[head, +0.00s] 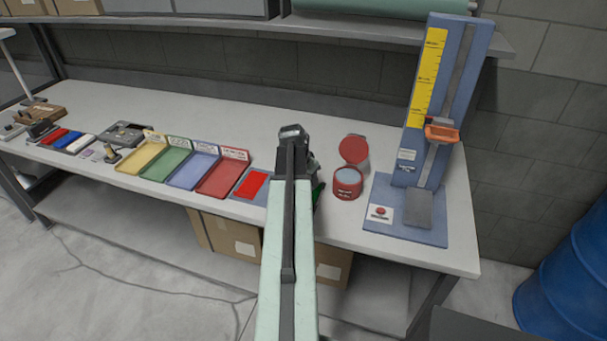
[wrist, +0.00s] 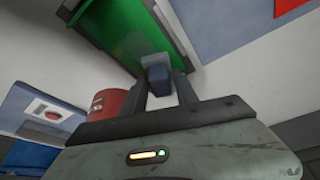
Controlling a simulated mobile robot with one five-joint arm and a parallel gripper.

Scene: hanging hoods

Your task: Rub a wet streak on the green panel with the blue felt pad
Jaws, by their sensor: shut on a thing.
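My gripper (wrist: 161,86) is shut on the blue felt pad (wrist: 157,76), a small dark blue block between the two fingers in the wrist view. The green panel (wrist: 112,24) lies past the pad at the top of that view, and the pad overlaps its near part. A slightly darker, shinier patch shows on the green near the pad, but I cannot tell its outline. I cannot tell whether the pad touches the panel. In the head view my arm hides most of the panel, and only a green sliver (head: 319,192) shows.
A red panel on a blue backing (head: 251,184) lies left of my arm, beside several coloured trays (head: 222,178). An open red round tin (head: 348,183) stands to the right. Further right is a blue upright stand (head: 429,130) with a red button on its base.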

